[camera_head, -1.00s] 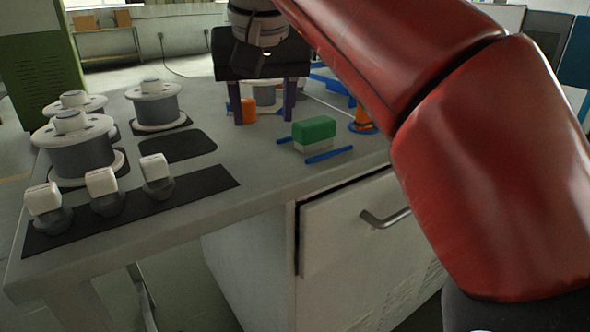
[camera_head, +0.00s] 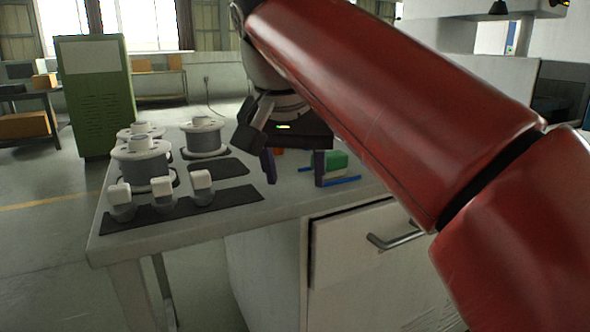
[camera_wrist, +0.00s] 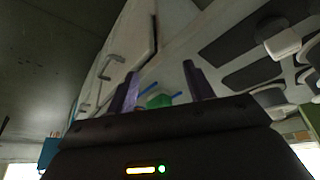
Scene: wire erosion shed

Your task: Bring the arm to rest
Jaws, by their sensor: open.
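My red arm (camera_head: 400,110) reaches across the head view from the lower right to the upper left. My gripper (camera_head: 294,168) has two purple fingers, spread apart with nothing seen between them. It appears in front of and above the table's near edge in the head view. In the wrist view my gripper (camera_wrist: 160,88) shows both fingers apart, with the table beyond. A green and white block (camera_head: 337,163) is partly hidden behind one finger, and its green part (camera_wrist: 160,101) shows between the fingers in the wrist view.
The grey table (camera_head: 265,205) carries several wire spools (camera_head: 141,165) and a dark strip (camera_head: 185,207) with three white-topped knobs. A blue bar (camera_head: 343,181) lies by the block. A drawer handle (camera_head: 395,238) sticks out in front. A green cabinet (camera_head: 97,95) stands behind; open floor lies left.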

